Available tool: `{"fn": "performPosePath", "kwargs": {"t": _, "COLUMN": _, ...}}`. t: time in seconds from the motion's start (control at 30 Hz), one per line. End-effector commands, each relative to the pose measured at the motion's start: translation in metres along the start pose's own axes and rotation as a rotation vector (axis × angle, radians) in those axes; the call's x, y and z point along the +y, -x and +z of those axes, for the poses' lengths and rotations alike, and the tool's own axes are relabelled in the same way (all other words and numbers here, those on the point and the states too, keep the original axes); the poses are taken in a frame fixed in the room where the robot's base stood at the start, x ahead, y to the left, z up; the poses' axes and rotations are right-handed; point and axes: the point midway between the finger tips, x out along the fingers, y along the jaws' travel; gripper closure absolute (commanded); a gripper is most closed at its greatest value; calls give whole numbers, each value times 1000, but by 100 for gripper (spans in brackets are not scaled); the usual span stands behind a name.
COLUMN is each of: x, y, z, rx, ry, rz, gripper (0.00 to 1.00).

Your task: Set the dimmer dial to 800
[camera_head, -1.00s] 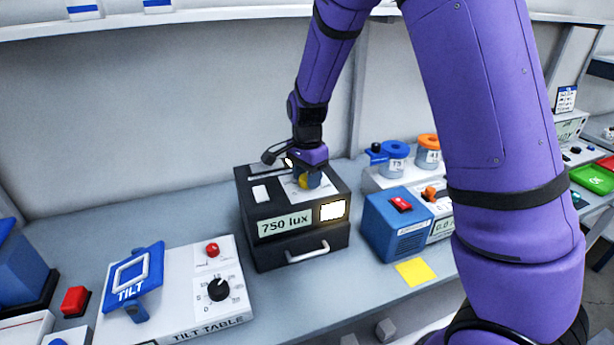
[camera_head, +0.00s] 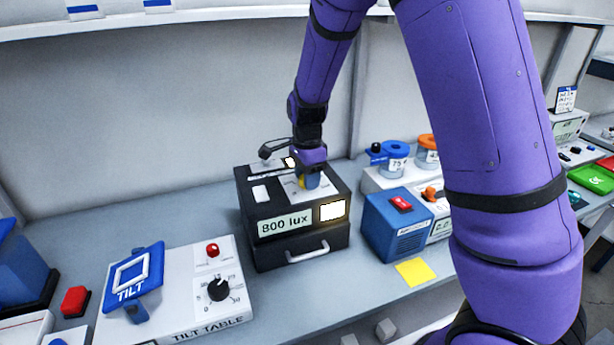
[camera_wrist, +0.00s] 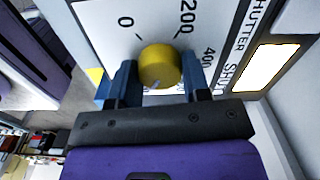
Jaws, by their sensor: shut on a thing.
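The black light box (camera_head: 300,250) stands on the bench, and its front display (camera_head: 285,223) reads "800 lux". The yellow dimmer dial (camera_wrist: 160,66) sits on the box's white top plate, with marks 0, 200 and 400 showing in the wrist view; the rest of the scale is hidden. My gripper (camera_wrist: 160,85) is shut on the dial, with one blue finger on each side of it. In the head view my gripper (camera_head: 311,180) comes down from above and covers most of the dial.
A blue box with a red switch (camera_head: 401,203) stands close to the right of the light box. The tilt table (camera_head: 205,310) is at the front left. A lit window (camera_head: 332,210) and a drawer handle (camera_head: 307,252) are on the light box's front. A yellow note (camera_head: 415,272) lies on the bench.

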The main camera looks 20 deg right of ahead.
Motion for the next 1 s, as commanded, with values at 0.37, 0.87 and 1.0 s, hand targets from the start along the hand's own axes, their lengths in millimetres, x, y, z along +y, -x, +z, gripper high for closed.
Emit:
{"fn": "performPosePath", "kwargs": {"t": 0.37, "x": 0, "y": 0, "z": 0, "rx": 0, "ry": 0, "rz": -1, "gripper": 31}}
{"fn": "performPosePath", "kwargs": {"t": 0.87, "x": -1, "y": 62, "z": 0, "rx": -1, "ry": 1, "rz": -6, "gripper": 31}}
{"fn": "performPosePath", "kwargs": {"t": 1.0, "x": -1, "y": 85, "z": 0, "rx": -1, "ry": 1, "rz": -5, "gripper": 31}}
